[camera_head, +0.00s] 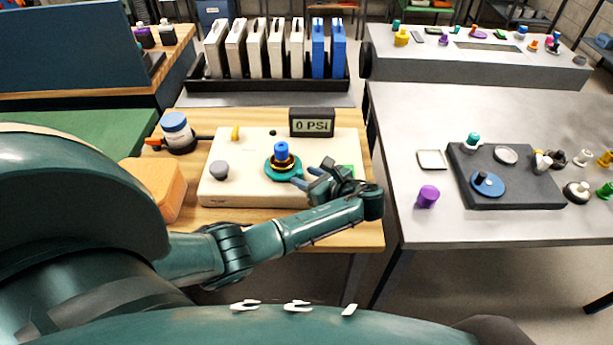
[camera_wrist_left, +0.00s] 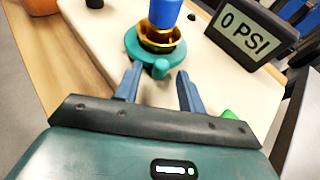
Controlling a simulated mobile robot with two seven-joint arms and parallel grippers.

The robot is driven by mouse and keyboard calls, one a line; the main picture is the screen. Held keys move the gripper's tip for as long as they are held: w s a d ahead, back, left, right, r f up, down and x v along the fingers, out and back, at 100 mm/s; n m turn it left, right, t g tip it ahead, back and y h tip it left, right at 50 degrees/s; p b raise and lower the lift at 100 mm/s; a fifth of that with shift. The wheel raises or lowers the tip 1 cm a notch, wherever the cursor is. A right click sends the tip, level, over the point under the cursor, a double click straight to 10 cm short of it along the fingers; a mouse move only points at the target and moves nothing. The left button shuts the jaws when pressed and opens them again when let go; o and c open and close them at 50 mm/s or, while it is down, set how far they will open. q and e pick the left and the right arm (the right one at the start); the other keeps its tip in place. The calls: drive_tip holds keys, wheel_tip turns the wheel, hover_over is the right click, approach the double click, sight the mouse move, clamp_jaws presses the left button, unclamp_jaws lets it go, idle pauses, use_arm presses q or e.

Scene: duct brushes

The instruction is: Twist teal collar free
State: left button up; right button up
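The teal collar (camera_head: 280,172) sits on the cream panel (camera_head: 240,190), around the base of a gold and black fitting with a blue top (camera_head: 281,152). In the left wrist view the collar (camera_wrist_left: 137,48) has a rounded tab (camera_wrist_left: 160,69) pointing toward my gripper, with the gold ring (camera_wrist_left: 161,40) inside it. My left gripper (camera_head: 312,178) is just right of the collar. In the left wrist view its two fingers (camera_wrist_left: 155,85) are apart, with the tab in front of the gap; whether they touch it is unclear. My right gripper is in no view.
A gauge reading 0 PSI (camera_head: 312,122) stands at the panel's back edge. A grey knob (camera_head: 219,169) and a yellow lever (camera_head: 235,133) are on the panel. A wooden block (camera_head: 153,185) and a blue-lidded jar (camera_head: 177,132) stand to the left.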

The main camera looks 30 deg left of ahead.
use_arm(q)
drive_tip(key=v, duration=1.2)
drive_tip(key=shift+d, duration=0.35)
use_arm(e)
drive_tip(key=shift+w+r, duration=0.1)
use_arm(q)
drive_tip(key=shift+s+b, duration=0.15)
drive_tip(key=shift+b, duration=0.15)
